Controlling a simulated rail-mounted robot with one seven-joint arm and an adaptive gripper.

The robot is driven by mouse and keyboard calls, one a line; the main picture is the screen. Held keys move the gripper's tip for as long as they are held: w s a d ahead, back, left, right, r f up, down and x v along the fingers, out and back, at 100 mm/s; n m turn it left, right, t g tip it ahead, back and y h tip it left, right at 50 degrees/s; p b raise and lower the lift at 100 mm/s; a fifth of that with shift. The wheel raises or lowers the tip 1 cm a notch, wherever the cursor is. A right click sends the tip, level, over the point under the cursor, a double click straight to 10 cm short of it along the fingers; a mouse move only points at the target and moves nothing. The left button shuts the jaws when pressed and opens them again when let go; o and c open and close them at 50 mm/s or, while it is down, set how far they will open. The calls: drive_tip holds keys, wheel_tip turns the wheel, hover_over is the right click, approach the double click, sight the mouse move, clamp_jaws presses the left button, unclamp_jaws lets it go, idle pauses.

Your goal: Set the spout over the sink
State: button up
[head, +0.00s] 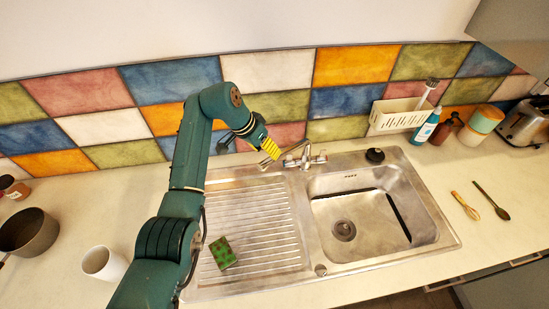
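The sink (431,213) is a steel basin with a round drain, set in the counter to the right of a ribbed drainboard (254,228). The chrome tap (304,160) stands on the back rim near the basin's left end. Its thin spout (291,149) appears to point left, toward my gripper and the drainboard side, not over the basin. My gripper (269,155), below a yellow-and-black striped part, is just left of the spout. Whether they touch, and whether the fingers are open, is too small to tell.
A green sponge (222,254) lies on the drainboard. A white cup (104,263) and a dark pot (29,233) stand left. A black round item (375,155), white rack (399,115) and blue bottle (426,127) are behind the basin. Two utensils (491,201) lie right.

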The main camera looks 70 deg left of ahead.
drive_tip(key=x, duration=0.6)
drive_tip(key=shift+w+f, duration=0.15)
drive_tip(key=shift+f, duration=0.1)
drive_tip(key=shift+c, duration=0.3)
clamp_jaws()
